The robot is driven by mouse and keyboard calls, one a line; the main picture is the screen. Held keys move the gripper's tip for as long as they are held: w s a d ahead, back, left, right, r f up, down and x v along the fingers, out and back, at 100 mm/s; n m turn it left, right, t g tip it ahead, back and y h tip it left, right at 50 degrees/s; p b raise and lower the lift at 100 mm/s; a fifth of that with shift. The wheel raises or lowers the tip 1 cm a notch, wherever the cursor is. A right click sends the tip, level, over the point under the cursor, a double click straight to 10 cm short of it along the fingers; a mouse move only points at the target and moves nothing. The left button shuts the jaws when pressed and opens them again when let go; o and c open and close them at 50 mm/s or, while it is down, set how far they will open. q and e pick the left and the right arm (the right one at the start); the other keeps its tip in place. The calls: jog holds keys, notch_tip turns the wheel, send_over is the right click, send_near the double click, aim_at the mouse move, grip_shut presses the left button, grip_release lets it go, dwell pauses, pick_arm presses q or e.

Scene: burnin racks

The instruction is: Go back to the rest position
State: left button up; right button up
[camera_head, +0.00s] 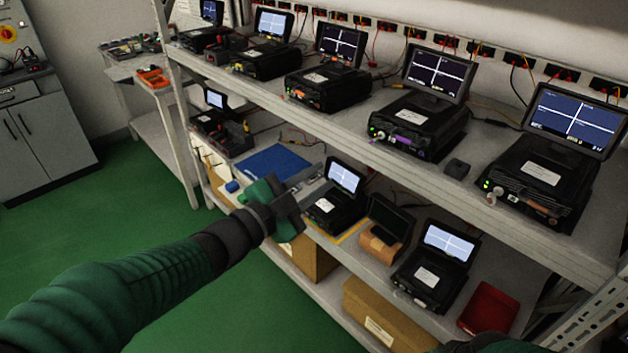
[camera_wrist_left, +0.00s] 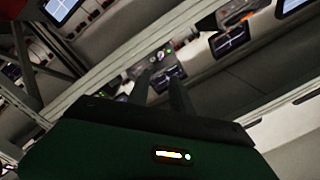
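My left arm reaches in from the lower left of the head view, and its green and dark left gripper (camera_head: 312,184) is in front of the lower shelf, near a small black device with a lit screen (camera_head: 345,176). In the left wrist view the two dark fingers of the left gripper (camera_wrist_left: 160,84) stand apart with nothing visible between them. Whether the fingertips touch anything cannot be told. A small dark green part at the bottom right edge of the head view looks like my right arm; the right gripper is not seen.
The upper shelf (camera_head: 290,110) carries several black devices with screens. The lower shelf holds a blue mat (camera_head: 272,163), more devices and a red tray (camera_head: 489,308). Cardboard boxes (camera_head: 385,318) sit below. Green floor (camera_head: 110,215) is open at left, before a grey cabinet (camera_head: 45,145).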

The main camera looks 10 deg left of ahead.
pick_arm(q)
jog(key=shift+s+a, duration=0.15)
jog(key=shift+s, duration=0.15)
jog(key=s+a+f+n+g+y+p, duration=0.5)
jog(key=a+f+n+y+p, duration=0.4)
jog(key=a+f+n, duration=0.2)
jog(key=s+f+n+g+p, duration=0.1)
jog(key=s+f+n+g, duration=0.1)
jog(key=s, duration=0.5)
jog(key=s+f+n+g+p, duration=0.1)
jog(key=s+f+n+g, duration=0.1)
jog(key=s+f+g, duration=0.3)
jog(key=shift+s+d+n+y, duration=0.35)
jog(key=shift+s+n+y, duration=0.05)
jog(key=shift+s, duration=0.8)
jog(key=shift+r, duration=0.1)
